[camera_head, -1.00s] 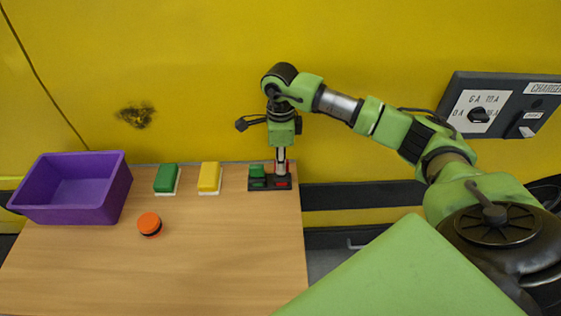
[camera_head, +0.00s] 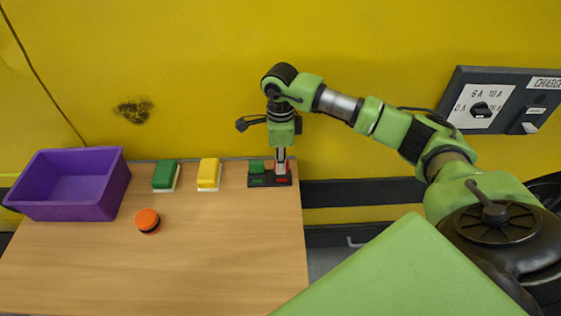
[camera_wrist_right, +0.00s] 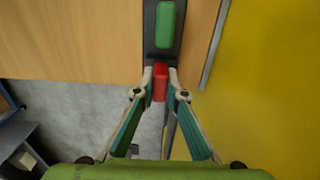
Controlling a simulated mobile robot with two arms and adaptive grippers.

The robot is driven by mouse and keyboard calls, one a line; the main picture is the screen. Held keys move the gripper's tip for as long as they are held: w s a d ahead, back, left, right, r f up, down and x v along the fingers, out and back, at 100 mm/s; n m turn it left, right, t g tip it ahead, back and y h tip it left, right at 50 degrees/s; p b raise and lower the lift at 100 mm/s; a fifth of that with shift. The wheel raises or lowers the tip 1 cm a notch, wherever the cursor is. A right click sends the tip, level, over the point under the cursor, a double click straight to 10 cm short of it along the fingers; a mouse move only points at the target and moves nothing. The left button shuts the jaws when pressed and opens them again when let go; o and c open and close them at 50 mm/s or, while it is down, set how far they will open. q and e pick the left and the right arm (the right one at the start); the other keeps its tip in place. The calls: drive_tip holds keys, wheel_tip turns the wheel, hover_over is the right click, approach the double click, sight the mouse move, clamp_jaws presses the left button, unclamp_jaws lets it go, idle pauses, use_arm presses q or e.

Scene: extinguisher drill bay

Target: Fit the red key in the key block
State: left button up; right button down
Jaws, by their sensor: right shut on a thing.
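The red key (camera_head: 281,168) is between the fingers of my right gripper (camera_head: 281,158), which is shut on it, over the right part of the dark key block (camera_head: 270,183). In the right wrist view the red key (camera_wrist_right: 160,82) shows between the two fingertips (camera_wrist_right: 160,78), at the near end of the key block (camera_wrist_right: 149,45). I cannot tell whether the key is seated or just above its place. A green key (camera_head: 257,167) stands in the block's left part; it also shows in the right wrist view (camera_wrist_right: 165,25). My left gripper is not in view.
The block stands near the table's (camera_head: 220,255) back right corner, close to the yellow wall. To its left are a yellow block (camera_head: 208,174), a green block (camera_head: 165,174), an orange-and-black round thing (camera_head: 148,220) and a purple bin (camera_head: 70,188). The table's front is clear.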

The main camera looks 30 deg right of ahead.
drive_tip(key=c, duration=2)
unclamp_jaws()
drive_tip(key=shift+r, duration=0.15)
wheel_tip(320, 180, up, 12)
drive_tip(key=shift+f, duration=0.1)
